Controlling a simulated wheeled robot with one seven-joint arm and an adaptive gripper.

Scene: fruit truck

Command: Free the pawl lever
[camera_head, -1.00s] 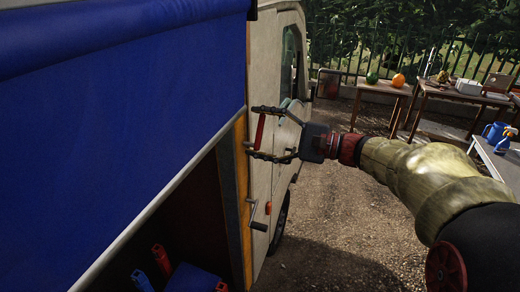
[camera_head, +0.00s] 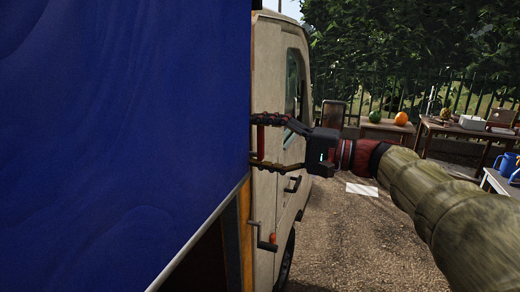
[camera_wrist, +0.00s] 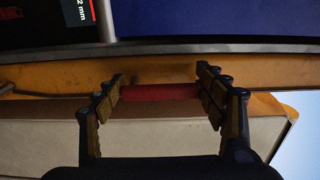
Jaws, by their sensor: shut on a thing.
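The pawl lever appears to be the red bar (camera_head: 261,141) on the side of the truck, just behind the cab. It also shows as a red bar in the wrist view (camera_wrist: 160,92), lying across between my fingers. My gripper (camera_head: 257,141) is shut on it, with one finger at each end of the bar. In the wrist view my gripper's fingertips (camera_wrist: 160,88) flank both ends. The lever's mount is hidden. A dark crank handle (camera_head: 264,238) sits below it on the truck side.
The blue cover (camera_head: 120,120) fills the left of the head view. An orange post (camera_head: 245,235) runs beside the cream cab (camera_head: 267,65). Tables with fruit (camera_head: 387,127) stand at the back right. Gravel ground (camera_head: 335,245) lies open beside the truck.

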